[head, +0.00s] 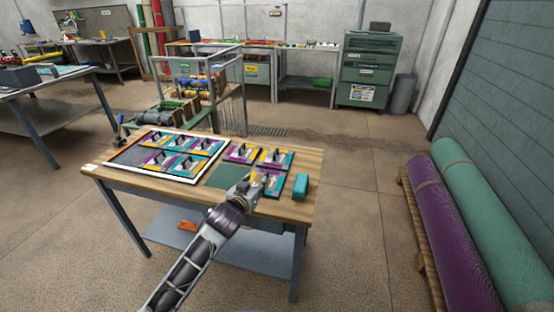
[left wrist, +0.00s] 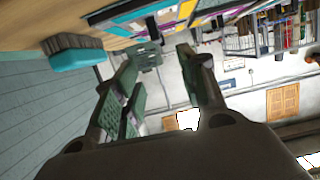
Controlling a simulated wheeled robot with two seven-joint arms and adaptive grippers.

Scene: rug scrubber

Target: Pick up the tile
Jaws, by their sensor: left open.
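Patterned tiles in purple, teal, yellow and white, each with a dark handle-like part on top, lie on a wooden table (head: 108,172). Several sit in a white-edged tray (head: 192,178) at the left. Loose ones lie to its right, including a back tile (head: 241,153) and another tile (head: 276,157). My left gripper (head: 253,184) is over the table's right part, at the front loose tile, which it partly hides. In the left wrist view my left gripper (left wrist: 160,62) has its fingers apart with nothing between them; tiles (left wrist: 142,22) show beyond. My right gripper is not in view.
A teal block (head: 301,186), with a dark bristly-looking side in the left wrist view (left wrist: 76,53), stands at the table's right edge. A dark green mat (head: 228,176) lies between tray and gripper. Rolled rugs (head: 480,215) lie at the right. Floor around the table is open.

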